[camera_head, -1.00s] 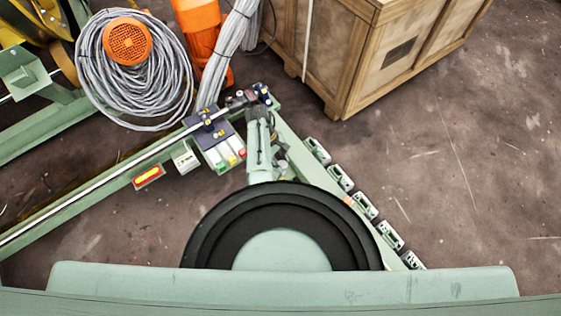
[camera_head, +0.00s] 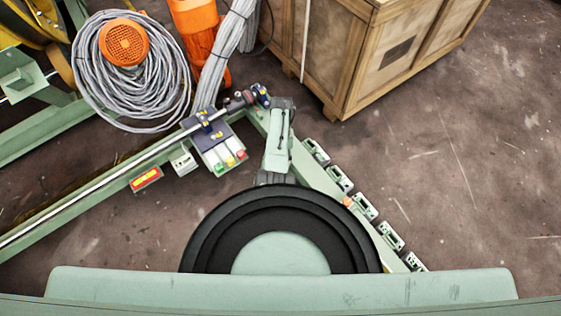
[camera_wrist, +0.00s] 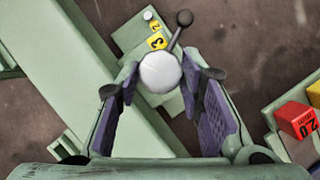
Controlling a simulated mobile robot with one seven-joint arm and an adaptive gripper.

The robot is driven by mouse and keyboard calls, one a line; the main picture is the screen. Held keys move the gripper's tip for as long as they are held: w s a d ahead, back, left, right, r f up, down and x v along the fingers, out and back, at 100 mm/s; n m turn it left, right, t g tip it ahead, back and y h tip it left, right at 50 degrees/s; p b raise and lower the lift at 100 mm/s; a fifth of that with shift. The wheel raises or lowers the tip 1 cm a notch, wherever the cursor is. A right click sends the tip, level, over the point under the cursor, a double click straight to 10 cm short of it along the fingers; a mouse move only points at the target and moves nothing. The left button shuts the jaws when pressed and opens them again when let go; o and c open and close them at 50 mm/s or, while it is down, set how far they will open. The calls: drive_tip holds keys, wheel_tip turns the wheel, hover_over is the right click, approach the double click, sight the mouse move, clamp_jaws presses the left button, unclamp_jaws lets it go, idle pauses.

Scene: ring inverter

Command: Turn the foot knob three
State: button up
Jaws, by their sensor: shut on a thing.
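In the wrist view, a round white knob (camera_wrist: 160,72) sits on a small green block (camera_wrist: 135,35) beside a green beam. A yellow label (camera_wrist: 157,40) with a 3 on it is just above the knob. A dark lever with a ball end (camera_wrist: 184,18) sticks out up and right from the knob. My gripper (camera_wrist: 156,82) has its purple-padded fingers on both sides of the knob, shut on it. In the head view, my arm (camera_head: 278,140) reaches up over the green frame; my fingers and the knob cannot be made out there.
A red block marked 20 (camera_wrist: 295,118) stands at the right of the wrist view. In the head view, several small green units (camera_head: 340,179) line the diagonal beam. A wooden crate (camera_head: 345,60) and a grey cable coil (camera_head: 130,70) stand behind. Floor at right is clear.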

drive_tip(key=shift+d+m+y, duration=0.1)
drive_tip(key=shift+m+y, duration=0.5)
drive_tip(key=shift+m, duration=1)
drive_tip(key=o, duration=1.1)
drive_tip(key=shift+o, duration=0.2)
drive_tip(key=v, duration=1.2)
drive_tip(key=shift+s+d, duration=0.1)
drive_tip(key=shift+s, duration=0.05)
